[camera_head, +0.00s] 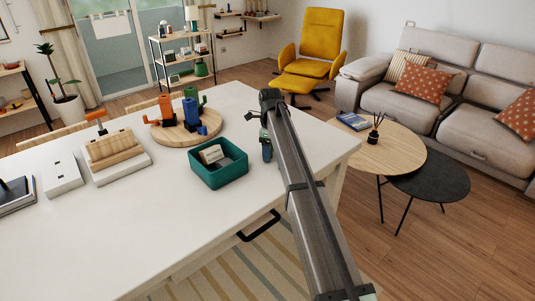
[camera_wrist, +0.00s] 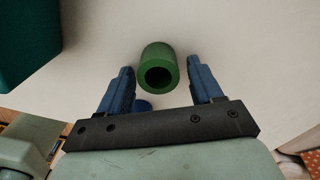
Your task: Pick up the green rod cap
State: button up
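The green rod cap (camera_wrist: 157,53) shows in the wrist view as a short green cylinder with a round dark hole in the end facing me. It lies on the pale tabletop, between and slightly beyond my blue fingertips. My gripper (camera_wrist: 160,66) is open, with a gap visible on each side of the cap and nothing held. In the head view my gripper (camera_head: 266,148) is low over the right part of the white table, and I cannot make out the cap there; the arm likely hides it.
A teal bin (camera_head: 232,176) holding a light block stands left of my gripper; it also shows in the wrist view (camera_wrist: 22,40). A round wooden board (camera_head: 172,136) with orange and blue pieces is behind it. A small blue thing (camera_wrist: 143,105) shows between my fingers. The front tabletop is clear.

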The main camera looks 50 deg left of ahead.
jog(key=c, duration=1)
jog(key=shift+o, duration=0.2)
